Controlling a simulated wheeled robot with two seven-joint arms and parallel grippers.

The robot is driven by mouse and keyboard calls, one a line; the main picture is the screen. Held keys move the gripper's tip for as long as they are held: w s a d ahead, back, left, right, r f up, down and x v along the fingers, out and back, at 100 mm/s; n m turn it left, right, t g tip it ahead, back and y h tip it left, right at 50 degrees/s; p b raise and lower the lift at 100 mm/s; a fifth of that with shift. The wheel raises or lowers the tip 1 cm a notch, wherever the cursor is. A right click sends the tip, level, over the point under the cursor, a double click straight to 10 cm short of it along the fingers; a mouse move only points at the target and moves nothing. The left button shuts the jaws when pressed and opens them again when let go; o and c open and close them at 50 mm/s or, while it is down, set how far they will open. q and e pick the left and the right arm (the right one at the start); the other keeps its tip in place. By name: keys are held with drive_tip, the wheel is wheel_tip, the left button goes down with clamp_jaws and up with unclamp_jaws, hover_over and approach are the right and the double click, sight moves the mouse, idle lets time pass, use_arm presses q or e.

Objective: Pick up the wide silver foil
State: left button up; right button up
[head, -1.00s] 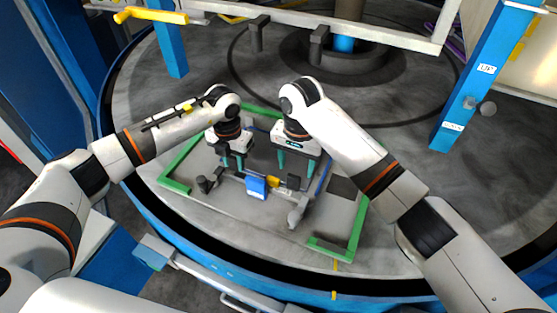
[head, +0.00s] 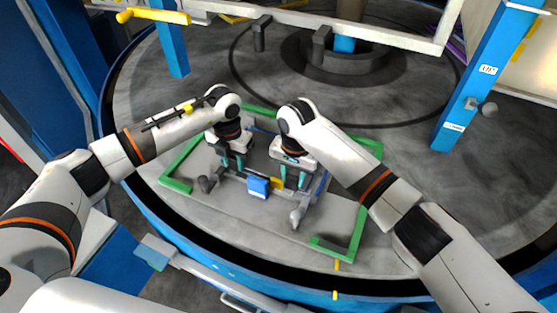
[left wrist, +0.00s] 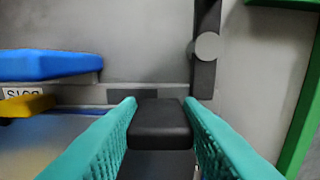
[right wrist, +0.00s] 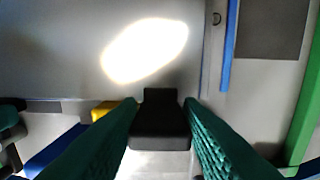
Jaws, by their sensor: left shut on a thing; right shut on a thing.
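The silver foil (right wrist: 70,60) appears to be the smooth grey sheet in the right wrist view, with a bright glare on it. In the head view my arms hide much of it, and I cannot make out its full outline. My left gripper (head: 233,162) is shut on a black grip block (left wrist: 160,125) on a grey bar. My right gripper (head: 286,182) is shut on another black grip block (right wrist: 159,122) at the sheet's near edge. The teal fingers flank each block.
Green corner brackets (head: 176,186) frame the work area on a round grey table (head: 420,125). A blue block (head: 258,187) and a yellow block (head: 277,183) sit between the grippers. A blue post (head: 465,85) stands at right.

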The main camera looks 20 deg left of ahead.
drive_tip(key=shift+d+f, duration=0.45)
drive_tip(key=shift+r, duration=0.55)
use_arm(q)
drive_tip(key=shift+w+d, duration=0.2)
drive_tip(key=shift+d, duration=0.1)
use_arm(e)
drive_tip(key=r, duration=0.3)
drive_tip(key=shift+w+d, duration=0.1)
drive_tip(key=shift+d, duration=0.1)
use_arm(q)
drive_tip(key=shift+s+a, duration=0.1)
use_arm(e)
drive_tip(key=d, duration=0.5)
drive_tip(key=s+d, duration=0.1)
drive_tip(key=d, duration=0.4)
drive_tip(key=s+d, duration=0.1)
drive_tip(key=d, duration=0.4)
drive_tip(key=shift+s+d, duration=0.15)
drive_tip(key=shift+d, duration=0.2)
drive_tip(key=shift+c, duration=0.2)
wheel_tip(320, 180, up, 7)
drive_tip(key=d, duration=0.1)
drive_tip(key=shift+d, duration=0.25)
drive_tip(key=shift+s, duration=0.1)
